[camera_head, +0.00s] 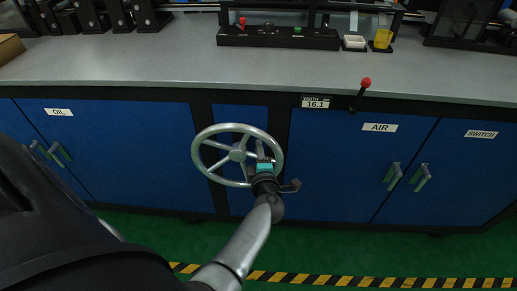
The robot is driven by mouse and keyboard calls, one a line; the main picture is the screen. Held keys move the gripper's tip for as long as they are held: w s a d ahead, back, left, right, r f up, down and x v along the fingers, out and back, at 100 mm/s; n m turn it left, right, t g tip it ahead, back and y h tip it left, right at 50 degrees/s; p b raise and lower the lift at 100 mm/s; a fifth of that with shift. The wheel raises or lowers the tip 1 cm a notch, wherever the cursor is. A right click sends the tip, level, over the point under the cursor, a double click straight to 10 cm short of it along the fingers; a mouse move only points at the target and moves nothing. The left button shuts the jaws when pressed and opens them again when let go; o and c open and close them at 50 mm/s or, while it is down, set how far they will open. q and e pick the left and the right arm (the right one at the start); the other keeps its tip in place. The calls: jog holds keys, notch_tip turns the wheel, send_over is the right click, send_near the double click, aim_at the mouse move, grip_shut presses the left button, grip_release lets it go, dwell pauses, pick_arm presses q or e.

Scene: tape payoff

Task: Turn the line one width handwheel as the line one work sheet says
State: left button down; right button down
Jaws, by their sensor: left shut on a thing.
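The handwheel (238,155) is a pale metal ring with spokes and a hub, on the front of the blue cabinet below the worktop. A small display above it to the right, the width readout (316,102), reads 16.1. My left gripper (263,166) is at the lower right of the wheel, shut on it; its fingers partly hide the rim and spokes there, so the exact grip is hard to see. My right gripper is not in view. No work sheet can be made out.
Blue cabinet doors labelled OIL (59,112), AIR (380,127) and SWITCH (480,134) flank the wheel. A red-knobbed lever (366,83) stands at the worktop edge. The grey worktop (150,62) is mostly clear. A black control bar (278,38) stands behind. Yellow-black tape (340,281) marks the green floor.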

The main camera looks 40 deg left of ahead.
pick_arm(q)
jog(key=shift+r, duration=0.1)
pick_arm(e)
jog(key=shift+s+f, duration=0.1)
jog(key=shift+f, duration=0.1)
pick_arm(q)
jog(key=c, duration=0.8)
grip_release()
